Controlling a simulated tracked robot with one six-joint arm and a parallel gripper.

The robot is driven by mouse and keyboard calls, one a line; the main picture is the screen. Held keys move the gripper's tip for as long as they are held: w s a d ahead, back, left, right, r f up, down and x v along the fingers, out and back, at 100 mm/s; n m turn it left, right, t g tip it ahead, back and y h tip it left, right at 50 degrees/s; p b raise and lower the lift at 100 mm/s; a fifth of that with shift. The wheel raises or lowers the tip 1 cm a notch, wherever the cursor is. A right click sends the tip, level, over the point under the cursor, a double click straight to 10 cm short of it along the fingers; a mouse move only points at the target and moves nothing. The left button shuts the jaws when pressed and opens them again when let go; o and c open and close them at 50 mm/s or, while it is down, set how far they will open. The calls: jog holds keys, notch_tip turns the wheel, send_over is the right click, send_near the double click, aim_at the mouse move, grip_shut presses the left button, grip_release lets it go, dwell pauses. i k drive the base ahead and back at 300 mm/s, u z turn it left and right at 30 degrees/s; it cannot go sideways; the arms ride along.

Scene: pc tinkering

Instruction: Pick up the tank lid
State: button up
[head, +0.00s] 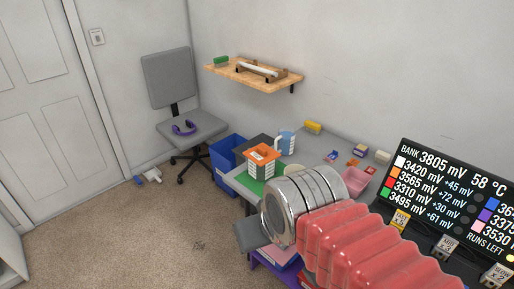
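I cannot clearly make out the tank lid in the head view. A pale round disc (294,170) lies on the grey desk, partly hidden behind my arm; I cannot tell if it is the lid. Beside it stand an orange-topped dark box (262,157) and a blue and white container (286,143). My arm, with red bellows and silver rings, reaches across the desk front from the lower right. My gripper's fingertips do not show; a dark grey block at the arm's left may be part of it, but I cannot tell.
The grey desk (338,147) carries a pink bin (355,181), a yellow item (313,127) and small boxes. A display panel (450,195) stands right. A wooden shelf (225,72) hangs above. A blue bin (226,152) and office chair (190,128) stand left.

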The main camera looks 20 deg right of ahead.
aim_at(262, 154)
jog(key=u, duration=0.05)
jog(key=i, duration=1.4)
jog(key=u, duration=0.05)
